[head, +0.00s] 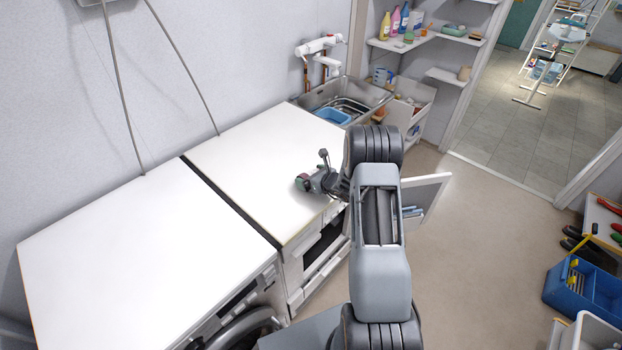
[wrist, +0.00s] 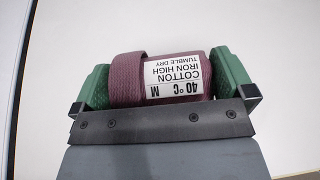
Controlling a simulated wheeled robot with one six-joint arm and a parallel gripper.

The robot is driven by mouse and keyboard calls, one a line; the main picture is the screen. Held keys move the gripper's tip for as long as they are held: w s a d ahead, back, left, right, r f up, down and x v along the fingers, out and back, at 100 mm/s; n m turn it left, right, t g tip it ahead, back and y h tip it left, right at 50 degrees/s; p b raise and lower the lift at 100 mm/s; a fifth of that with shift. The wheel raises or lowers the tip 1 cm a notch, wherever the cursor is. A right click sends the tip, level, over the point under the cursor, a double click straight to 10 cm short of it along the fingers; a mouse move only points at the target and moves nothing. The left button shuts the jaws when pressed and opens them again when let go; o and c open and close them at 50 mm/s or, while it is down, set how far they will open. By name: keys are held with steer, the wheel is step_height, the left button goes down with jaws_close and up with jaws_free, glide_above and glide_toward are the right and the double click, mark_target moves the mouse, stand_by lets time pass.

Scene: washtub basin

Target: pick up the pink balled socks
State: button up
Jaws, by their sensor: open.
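The pink balled socks (wrist: 127,80) show in the wrist view as a dusky pink knitted roll with a white care label printed with text. They lie on the white machine top. My gripper (wrist: 164,82) has its two green pads on either side of the socks, one at the left end and one at the right end. The jaws are open; whether the pads touch the socks I cannot tell. In the head view my gripper (head: 303,183) is low over the right-hand white top near its front edge, and only a small part of the socks shows there.
Two white machine tops (head: 130,262) stand side by side along the wall with a dark gap between them. A metal sink (head: 345,98) with a blue basin (head: 332,116) is behind. An open door (head: 428,192) is right of my arm. A blue caddy (head: 590,290) stands at the right.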

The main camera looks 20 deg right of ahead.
steer(key=shift+c, duration=0.5)
steer(key=c, duration=0.4)
steer(key=shift+c, duration=0.3)
steer(key=shift+r, duration=0.1)
